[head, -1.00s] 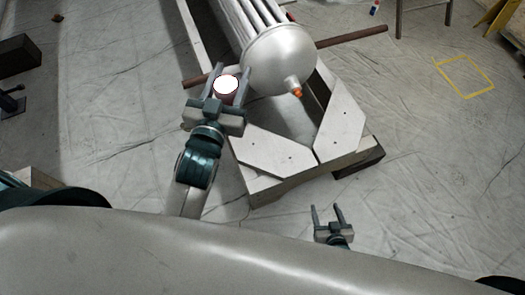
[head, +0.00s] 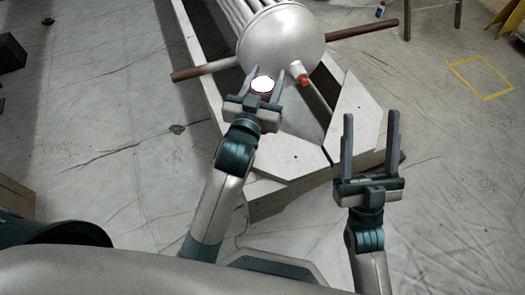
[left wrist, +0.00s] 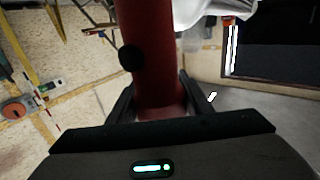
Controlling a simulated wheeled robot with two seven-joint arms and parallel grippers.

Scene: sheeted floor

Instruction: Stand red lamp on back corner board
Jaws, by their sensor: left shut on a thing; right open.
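The red lamp shows its white glowing top (head: 263,84) in the head view and its upright red body with a round black knob (left wrist: 150,50) in the left wrist view. My left gripper (head: 264,76) is shut on the lamp, one finger on each side. It overlaps the far end of the left corner board (head: 287,160) near the silver tank. The height of the lamp's base over the frame cannot be told. A second corner board (head: 353,112) lies to the right. My right gripper (head: 371,114) is open and empty, in front of that board in the picture.
The silver tank (head: 280,42) with an orange-tipped outlet (head: 304,78) lies in the wooden frame (head: 205,65), just beyond the lamp. A brown bar (head: 360,31) sticks out to the right. Open sheeted floor (head: 450,150) lies on the right.

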